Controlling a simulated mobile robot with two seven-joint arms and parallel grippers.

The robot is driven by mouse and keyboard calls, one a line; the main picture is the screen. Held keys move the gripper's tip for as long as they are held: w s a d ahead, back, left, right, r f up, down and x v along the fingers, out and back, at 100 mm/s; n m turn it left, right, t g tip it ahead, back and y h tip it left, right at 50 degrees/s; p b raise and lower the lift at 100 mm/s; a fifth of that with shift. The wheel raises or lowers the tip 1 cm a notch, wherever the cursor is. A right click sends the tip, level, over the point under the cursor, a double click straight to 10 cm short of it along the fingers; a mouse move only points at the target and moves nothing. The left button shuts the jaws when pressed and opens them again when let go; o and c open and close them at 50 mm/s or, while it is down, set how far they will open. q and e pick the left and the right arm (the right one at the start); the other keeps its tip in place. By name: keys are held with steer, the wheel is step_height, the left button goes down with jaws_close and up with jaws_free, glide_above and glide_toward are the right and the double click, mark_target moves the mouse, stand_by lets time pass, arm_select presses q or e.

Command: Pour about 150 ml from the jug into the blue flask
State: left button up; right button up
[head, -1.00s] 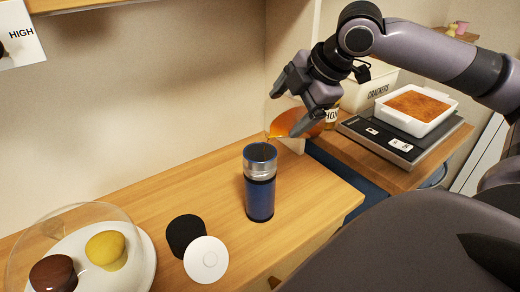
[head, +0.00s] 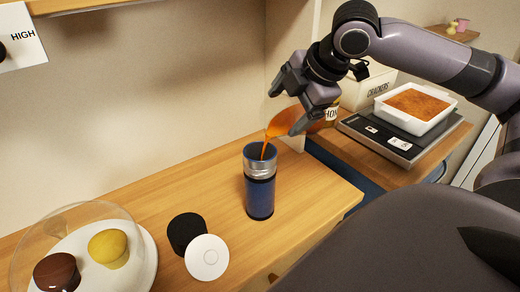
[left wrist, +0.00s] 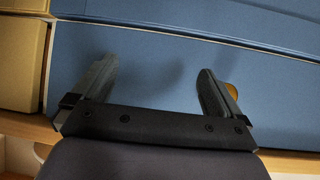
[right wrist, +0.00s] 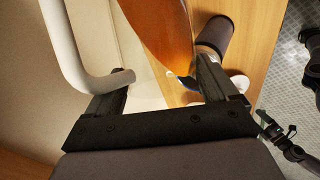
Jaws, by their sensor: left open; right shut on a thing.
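The jug (head: 283,122) is tilted, with orange liquid in it, and its lip is just above the flask mouth. A thin orange stream falls from it into the blue flask (head: 259,198), which stands upright on the wooden counter. The level inside the flask is hidden. My right gripper (head: 292,102) is shut on the jug and partly covers it. In the right wrist view the jug's orange contents (right wrist: 162,30) lie close past the fingers, with the flask beyond. My left gripper (left wrist: 155,82) is open and empty, in front of a blue panel.
A black cylinder (head: 186,231) and a white disc (head: 206,258) are left of the flask. A glass dome covers a plate (head: 140,268) with cakes at the left. Beyond the counter's right end are a scale (head: 384,138) with a white dish (head: 428,122) and a crackers box (head: 374,82).

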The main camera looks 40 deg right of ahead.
steer(key=shift+a+r+h+p, duration=0.35)
steer(key=shift+a+h+p, duration=0.05)
steer(key=shift+h+p, duration=0.25)
stand_by(1.9)
steer(key=shift+a+n, duration=0.3)
stand_by(0.7)
steer(key=shift+d, duration=0.35)
steer(key=d+f+m+y+b, duration=0.1)
steer(key=y+b, duration=0.1)
steer(key=d+f+y+b, duration=0.1)
steer(key=y+b, duration=0.1)
steer(key=b, duration=0.1)
steer(key=shift+w+d+f+m+b, duration=0.1)
steer(key=shift+d+f+m+b, duration=0.1)
steer(key=shift+m+b, duration=0.2)
steer(key=shift+r, duration=0.2)
steer(key=shift+d+f+y+b, duration=0.15)
steer(key=shift+d+y+b, duration=0.05)
steer(key=shift+y+b, duration=0.3)
steer(key=shift+f, duration=0.1)
stand_by(0.4)
